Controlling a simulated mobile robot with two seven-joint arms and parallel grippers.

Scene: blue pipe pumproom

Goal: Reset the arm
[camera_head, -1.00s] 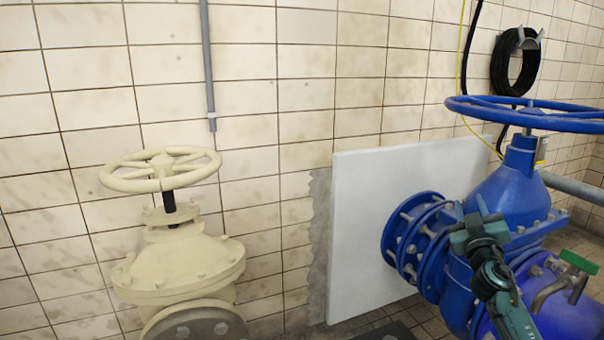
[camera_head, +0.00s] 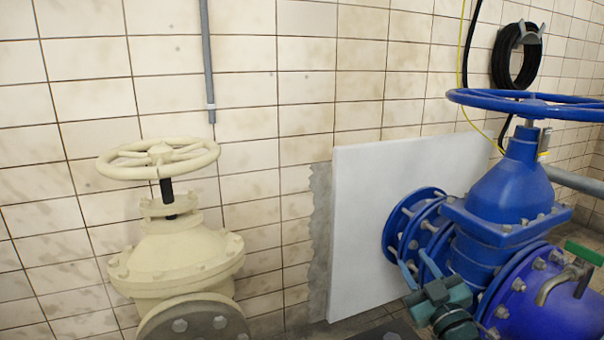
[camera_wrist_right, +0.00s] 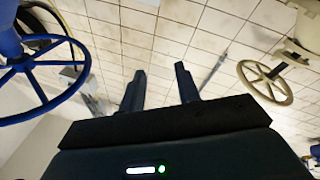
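My right gripper (camera_head: 418,264) is low in the head view, in front of the blue valve's flange, with its two fingers apart and pointing up. In the right wrist view its dark fingers (camera_wrist_right: 159,75) are spread with nothing between them. My right arm shows only as a short teal part below the fingers. My left gripper and arm are not in the head view.
A blue valve (camera_head: 510,190) with a blue handwheel (camera_head: 530,105) stands at the right, beside a white panel (camera_head: 360,220). A cream valve (camera_head: 170,260) stands at the left. A black hose coil (camera_head: 500,60) hangs on the tiled wall. Open space lies between the valves.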

